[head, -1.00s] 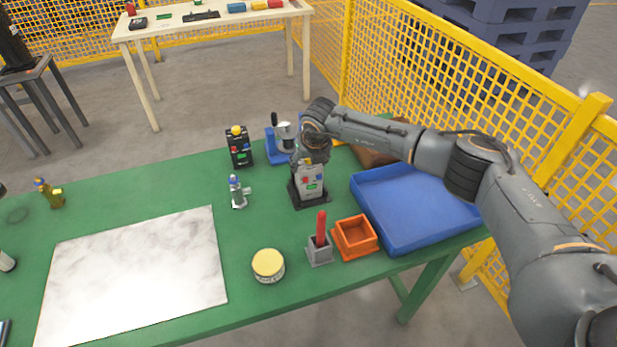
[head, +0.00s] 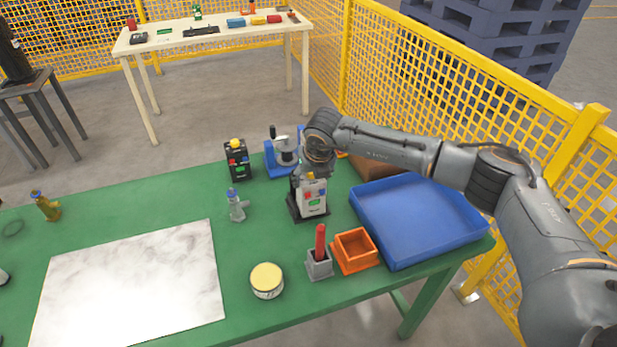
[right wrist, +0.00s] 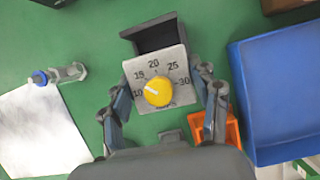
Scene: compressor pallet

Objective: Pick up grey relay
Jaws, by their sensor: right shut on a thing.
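The grey relay (head: 313,198) stands upright at its black holder (head: 296,214) on the green table, with coloured buttons on its front. In the right wrist view its grey top (right wrist: 176,68) has a yellow dial and printed numbers. My right gripper (head: 313,174) is above it, pointing down. In the right wrist view the fingers of my right gripper (right wrist: 162,108) are on both sides of the relay, shut on it. The black holder (right wrist: 155,37) shows just behind the relay there. I cannot tell whether the relay is clear of the holder.
A blue tray (head: 417,257) and an orange box (head: 356,265) lie to the right. A grey block with a red stick (head: 320,243), a jar (head: 267,278), a small bolt-like part (head: 236,207) and a black relay (head: 237,165) stand nearby. A marble board (head: 135,280) lies left.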

